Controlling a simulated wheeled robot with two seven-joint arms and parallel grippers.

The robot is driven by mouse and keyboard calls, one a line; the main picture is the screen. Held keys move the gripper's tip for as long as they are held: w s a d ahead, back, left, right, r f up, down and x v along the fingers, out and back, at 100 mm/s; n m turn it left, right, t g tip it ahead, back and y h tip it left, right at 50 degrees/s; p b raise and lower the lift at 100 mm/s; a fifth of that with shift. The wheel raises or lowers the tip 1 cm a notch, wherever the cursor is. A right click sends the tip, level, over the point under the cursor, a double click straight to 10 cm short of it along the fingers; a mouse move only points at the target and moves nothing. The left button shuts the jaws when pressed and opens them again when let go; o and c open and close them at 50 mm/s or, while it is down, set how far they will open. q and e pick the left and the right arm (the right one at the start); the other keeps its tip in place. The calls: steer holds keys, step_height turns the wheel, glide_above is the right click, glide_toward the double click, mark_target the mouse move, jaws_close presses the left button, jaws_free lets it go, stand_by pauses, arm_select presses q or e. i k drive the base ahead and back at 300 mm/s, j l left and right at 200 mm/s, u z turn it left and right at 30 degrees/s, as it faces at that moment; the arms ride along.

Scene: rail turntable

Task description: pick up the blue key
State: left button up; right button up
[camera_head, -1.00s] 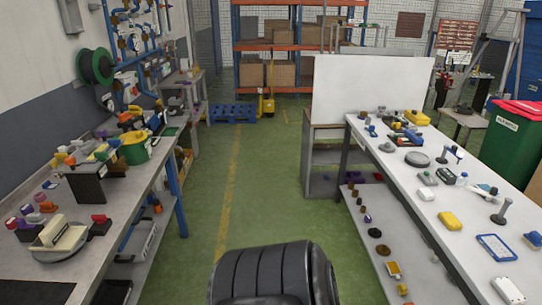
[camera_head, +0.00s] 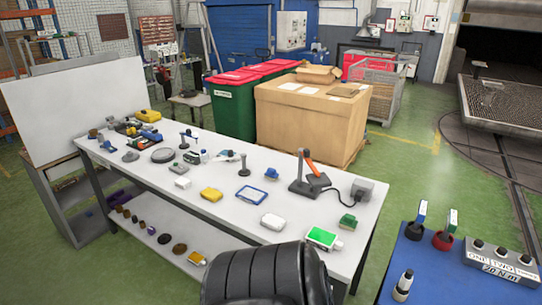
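A small upright piece with a blue and white top (camera_head: 421,213) stands in a dark round base on a blue-topped table at the lower right. It may be the blue key, but it is too small to be sure. Beside it, to the right, a similar piece with a green and white top (camera_head: 452,221) stands in a red round base (camera_head: 442,240).
The blue table (camera_head: 385,285) also holds a grey button box (camera_head: 500,262) and a black-and-white bottle-like item (camera_head: 403,285). A long white bench (camera_head: 225,215) with many small items stands left of it. Green floor (camera_head: 420,165) is open behind the blue table.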

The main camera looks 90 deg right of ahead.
mark_target(421, 215)
steer(key=z, duration=3.75)
steer(key=k+l+z, duration=0.2)
steer(key=i, duration=0.05)
